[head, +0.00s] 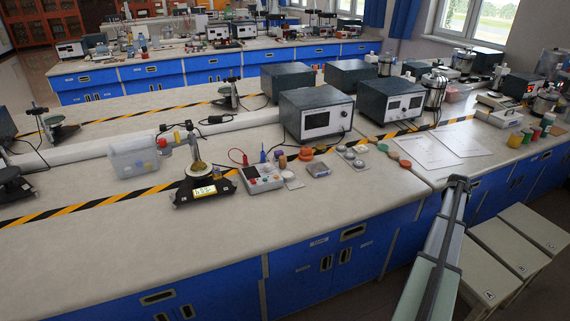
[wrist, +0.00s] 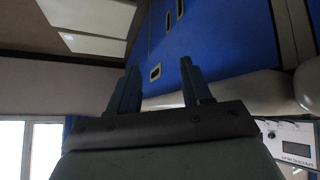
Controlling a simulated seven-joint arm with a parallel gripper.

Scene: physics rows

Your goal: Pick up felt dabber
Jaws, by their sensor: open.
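I cannot tell for sure which item is the felt dabber. Small items cluster mid-bench in the head view: a blue pointed bottle (head: 263,156), orange round pieces (head: 306,154), a white round piece (head: 288,174), a small grey block (head: 318,170) and several coloured discs (head: 393,155). My arm (head: 440,255) rises at the lower right of the head view, its upper end by the bench's front edge, to the right of these items. In the wrist view my gripper (wrist: 157,88) has its two fingers apart with nothing between them. No small bench item shows between or near the fingers there.
A grey control box (head: 263,177) and a black-based instrument (head: 203,188) stand left of the cluster, a clear bin (head: 137,158) further left. Dark metered boxes (head: 317,115) stand behind. White sheets (head: 425,150) lie to the right. Stools (head: 490,275) stand at lower right. The front bench top (head: 130,245) is clear.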

